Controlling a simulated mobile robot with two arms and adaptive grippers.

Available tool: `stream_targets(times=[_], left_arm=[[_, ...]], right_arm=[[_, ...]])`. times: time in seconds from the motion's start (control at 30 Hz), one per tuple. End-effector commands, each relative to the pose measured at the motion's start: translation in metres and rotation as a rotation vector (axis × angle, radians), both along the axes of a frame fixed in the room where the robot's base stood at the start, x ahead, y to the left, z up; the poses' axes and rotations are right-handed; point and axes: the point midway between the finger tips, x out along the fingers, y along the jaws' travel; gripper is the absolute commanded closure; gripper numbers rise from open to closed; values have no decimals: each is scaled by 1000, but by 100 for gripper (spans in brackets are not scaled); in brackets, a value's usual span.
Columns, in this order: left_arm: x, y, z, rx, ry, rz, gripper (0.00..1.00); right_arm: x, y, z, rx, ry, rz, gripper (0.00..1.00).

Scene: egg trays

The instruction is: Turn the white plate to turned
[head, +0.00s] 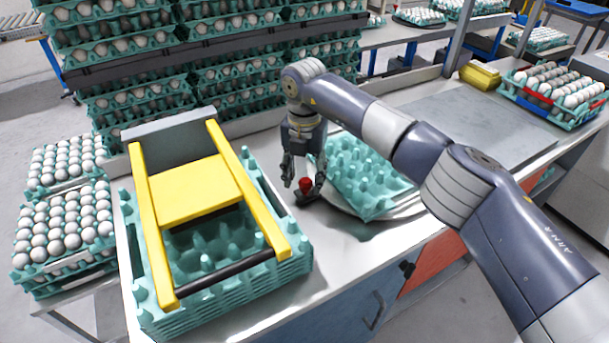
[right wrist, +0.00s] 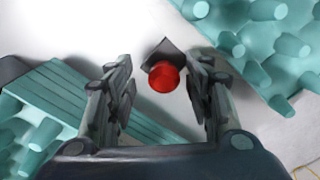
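The white plate (head: 408,208) shows only as a pale curved rim in the head view. A teal egg tray (head: 362,172) lies on it and hides most of it. My right gripper (head: 304,186) points down just left of the tray. Its fingers are open, one on each side of a red knob (head: 306,183) on a dark base. In the right wrist view the red knob (right wrist: 164,77) is between the spread fingers (right wrist: 160,88), with gaps visible on both sides. My left gripper is not in view.
A stack of teal trays (head: 225,285) with a yellow frame (head: 195,190) stands left of the gripper. Egg-filled trays (head: 65,230) stand farther left, and tall egg stacks behind. A filled tray (head: 556,92) and a yellow box (head: 480,76) are at the right. The grey worktop (head: 480,120) between is clear.

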Motion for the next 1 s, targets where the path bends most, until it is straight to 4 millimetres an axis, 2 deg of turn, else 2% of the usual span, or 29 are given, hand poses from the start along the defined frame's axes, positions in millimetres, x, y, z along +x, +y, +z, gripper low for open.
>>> stream_targets(times=[0.17,0.27,0.6,0.7,0.83,1.0], left_arm=[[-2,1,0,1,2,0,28],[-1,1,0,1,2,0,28],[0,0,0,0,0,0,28],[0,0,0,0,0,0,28],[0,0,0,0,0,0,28],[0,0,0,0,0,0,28]], right_arm=[[0,0,4,-1,0,1,52],[0,0,16,0,-1,1,52],[1,1,87,-1,-3,0,52],[1,1,103,0,-1,-1,52],[1,1,115,-1,-1,0,52],[1,1,120,-1,1,1,52]])
